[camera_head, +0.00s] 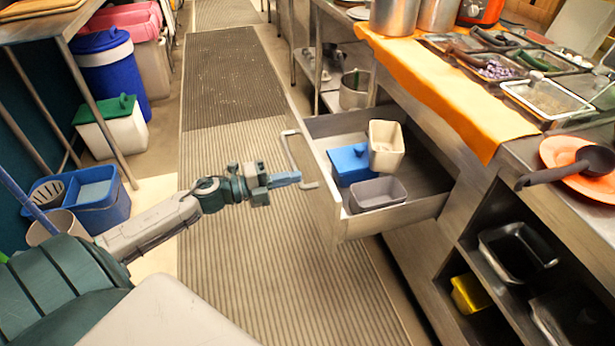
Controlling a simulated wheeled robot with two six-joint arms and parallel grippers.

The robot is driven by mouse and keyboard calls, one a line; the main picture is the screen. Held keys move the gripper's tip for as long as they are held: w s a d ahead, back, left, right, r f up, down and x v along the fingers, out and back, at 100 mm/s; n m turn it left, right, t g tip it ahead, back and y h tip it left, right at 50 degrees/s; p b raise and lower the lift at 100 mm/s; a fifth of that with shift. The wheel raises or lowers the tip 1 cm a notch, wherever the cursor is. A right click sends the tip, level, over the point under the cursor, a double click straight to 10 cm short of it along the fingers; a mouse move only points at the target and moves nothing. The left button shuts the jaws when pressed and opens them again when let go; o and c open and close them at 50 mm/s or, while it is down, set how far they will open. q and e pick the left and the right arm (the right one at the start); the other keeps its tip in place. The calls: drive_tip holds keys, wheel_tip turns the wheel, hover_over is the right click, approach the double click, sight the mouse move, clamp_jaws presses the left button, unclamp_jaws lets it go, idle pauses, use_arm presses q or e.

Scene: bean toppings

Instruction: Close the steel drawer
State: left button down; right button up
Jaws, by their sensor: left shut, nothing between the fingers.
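The steel drawer (395,222) is pulled out from the counter on the right and stands open toward the left. Its bar handle (291,160) is on the front panel, facing my left arm. Inside the drawer are a blue box (350,163), a cream container (385,145) and a grey container (377,192). My left gripper (296,178) is shut and empty. Its tips are at the handle, near the lower part of the bar; I cannot tell whether they touch it. My right gripper is not in view.
The counter above holds an orange cloth (440,80), topping trays (545,97) and a ladle (590,162) on an orange plate. Open shelves (470,240) with trays lie at lower right. The striped floor mat (240,270) is clear. Bins (110,75) stand at left.

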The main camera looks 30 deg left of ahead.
sight(320, 172)
use_arm(q)
drive_tip(key=shift+x, duration=2.25)
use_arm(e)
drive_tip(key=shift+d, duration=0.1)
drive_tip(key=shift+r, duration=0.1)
